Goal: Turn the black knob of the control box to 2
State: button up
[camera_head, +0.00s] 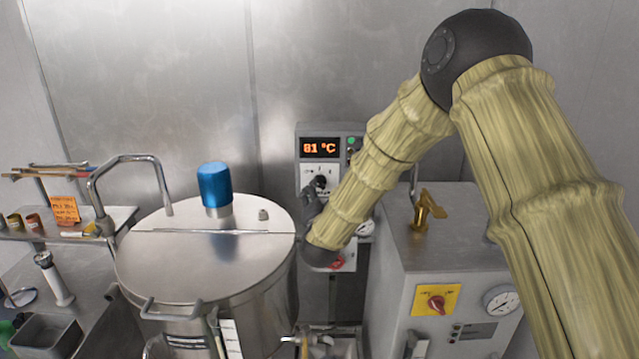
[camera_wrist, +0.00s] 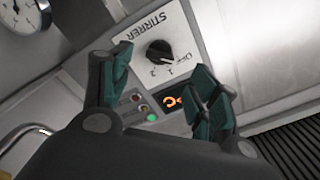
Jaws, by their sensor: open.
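The control box (camera_head: 312,131) stands on the back wall behind the steel kettle, with an orange display reading 81 °C. Its black knob (camera_head: 320,181) sits on a light plate below the display. In the wrist view the knob (camera_wrist: 158,50) shows on the plate marked STIRRER, with OFF, 1 and 2 around it. Which mark the knob points to is too small to tell surely. My gripper (camera_wrist: 163,62) is open and empty, its green-padded fingers on either side of the knob in this view, apart from it. In the head view my gripper (camera_head: 311,203) is just below the knob, partly hidden by my arm.
The lidded steel kettle (camera_head: 170,265) with a blue cap (camera_head: 214,186) stands left of my gripper. A grey machine (camera_head: 390,290) with a brass valve (camera_head: 427,210) and a red-yellow switch (camera_head: 436,302) stands to the right. A green light (camera_wrist: 152,117) is beside the display.

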aim_at(319, 186)
jog(key=w+p, duration=0.2)
jog(key=w, duration=0.4)
jog(key=shift+w+p, duration=0.25)
jog(key=shift+p, duration=0.05)
jog(key=c, duration=1)
